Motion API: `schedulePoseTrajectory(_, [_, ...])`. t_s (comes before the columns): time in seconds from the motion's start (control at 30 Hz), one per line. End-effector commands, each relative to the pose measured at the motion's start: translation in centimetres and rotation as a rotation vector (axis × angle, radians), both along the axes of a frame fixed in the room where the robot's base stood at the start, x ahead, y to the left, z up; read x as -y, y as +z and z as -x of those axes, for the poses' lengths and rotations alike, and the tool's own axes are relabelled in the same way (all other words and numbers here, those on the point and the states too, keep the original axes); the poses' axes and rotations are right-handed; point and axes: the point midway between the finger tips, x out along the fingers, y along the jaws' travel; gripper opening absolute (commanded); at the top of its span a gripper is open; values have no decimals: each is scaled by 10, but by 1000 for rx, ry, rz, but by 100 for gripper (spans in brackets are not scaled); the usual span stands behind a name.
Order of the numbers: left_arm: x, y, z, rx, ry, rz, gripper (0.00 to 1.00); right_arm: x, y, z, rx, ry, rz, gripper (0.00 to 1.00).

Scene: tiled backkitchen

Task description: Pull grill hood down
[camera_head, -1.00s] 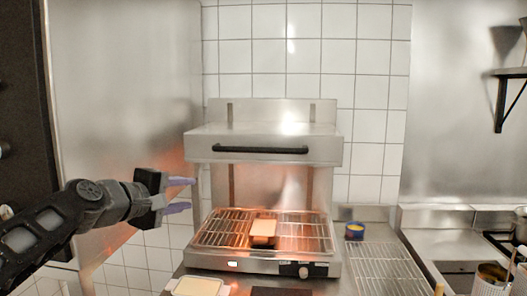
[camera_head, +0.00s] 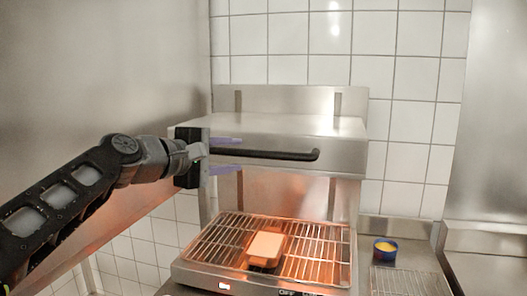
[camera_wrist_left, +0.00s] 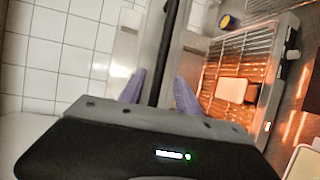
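The grill hood (camera_head: 290,135) is a steel box raised above the grill rack (camera_head: 213,250), with a long black handle (camera_head: 290,155) across its front. My left gripper (camera_head: 232,156) is at the handle's left end, one purple finger above the bar and one below. In the left wrist view the black handle (camera_wrist_left: 167,50) runs between the two parted fingers (camera_wrist_left: 160,92), with gaps visible beside it. The fingers are open and do not look closed on the bar. My right gripper is in neither view.
A light slab of food (camera_head: 266,245) lies on the glowing rack under the hood. A small blue bowl with yellow contents (camera_head: 385,251) stands to the right, near a wire rack (camera_head: 405,282). A steel wall panel (camera_head: 105,70) rises at the left. The space between hood and rack is open.

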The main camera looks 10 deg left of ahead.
Motion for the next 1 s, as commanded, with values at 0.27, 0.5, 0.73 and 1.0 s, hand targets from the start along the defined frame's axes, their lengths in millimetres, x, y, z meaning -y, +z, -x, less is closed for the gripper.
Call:
schedulePoseTrajectory(0.27, [1, 0, -2, -1, 0, 0, 40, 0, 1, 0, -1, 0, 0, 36])
schedulePoseTrajectory(0.5, [11, -3, -22, -2, -2, 0, 40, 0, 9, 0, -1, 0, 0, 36])
schedulePoseTrajectory(0.73, [27, -9, -54, -1, -2, -1, 40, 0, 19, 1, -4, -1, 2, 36])
schedulePoseTrajectory(1.0, [35, -14, -69, 0, 0, -1, 40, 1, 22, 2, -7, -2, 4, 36])
